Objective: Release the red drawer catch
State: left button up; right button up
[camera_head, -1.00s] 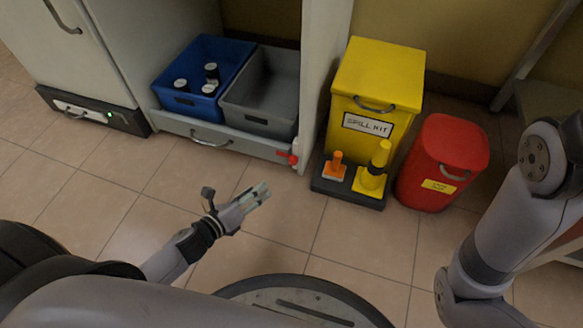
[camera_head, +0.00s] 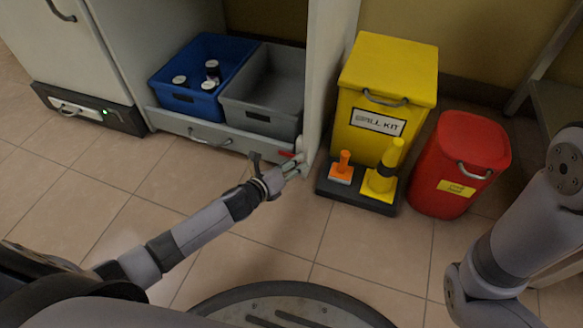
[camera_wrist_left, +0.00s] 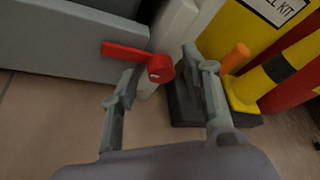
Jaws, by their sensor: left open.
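The red drawer catch (camera_wrist_left: 135,57) is at the right end of the grey drawer front (camera_wrist_left: 60,45). In the left wrist view its lever points left from a round pivot. In the head view only a bit of the red catch (camera_head: 287,153) shows behind my gripper. My left gripper (camera_head: 294,168) is open at the drawer's right end. In the left wrist view its fingers (camera_wrist_left: 160,62) stand apart on either side of the catch's pivot end. I cannot tell whether a finger touches it. My right arm shows at the right, but its gripper is out of view.
The drawer holds a blue bin (camera_head: 178,101) with several jars and an empty grey bin (camera_head: 250,116). A white post (camera_head: 323,85) stands right of it.

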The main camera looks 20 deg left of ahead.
pick_arm(q)
jog(key=shift+c, duration=0.5)
grip_shut()
